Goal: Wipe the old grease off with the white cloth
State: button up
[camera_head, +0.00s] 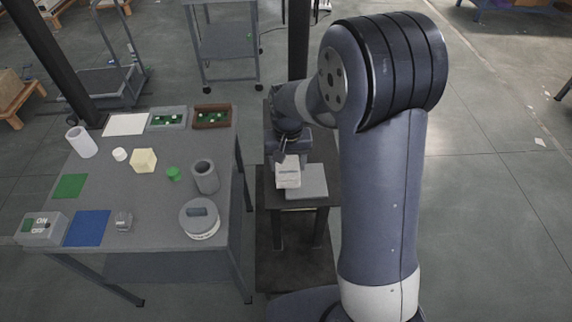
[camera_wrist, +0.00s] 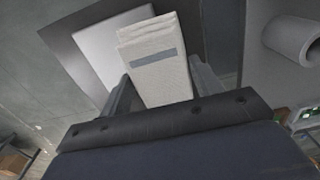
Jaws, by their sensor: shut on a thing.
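The white cloth (camera_head: 288,178) is a folded pad with a grey stripe. In the wrist view the cloth (camera_wrist: 155,50) stands out from between the two fingers. My gripper (camera_head: 285,152) is shut on it and points down; it also shows in the wrist view (camera_wrist: 162,84). The cloth is over or beside the left part of a light grey block (camera_head: 310,182) on a low dark stand; I cannot tell whether they touch. The block also shows behind the cloth in the wrist view (camera_wrist: 108,52). I can make out no grease; the cloth and arm hide part of the stand.
A grey table (camera_head: 150,205) at the left carries a grey hollow cylinder (camera_head: 205,178), a round lidded tin (camera_head: 200,220), a cream block (camera_head: 143,160), a green cap (camera_head: 173,174), trays and an ON/OFF box (camera_head: 42,229). A dark post (camera_head: 298,45) rises behind the stand.

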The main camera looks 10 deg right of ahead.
jog(key=shift+a+r+p, duration=0.1)
jog(key=shift+r+p, duration=0.45)
jog(key=shift+r, duration=0.35)
jog(key=shift+r+p, duration=1.2)
jog(key=shift+r, duration=0.55)
jog(key=shift+f, duration=0.1)
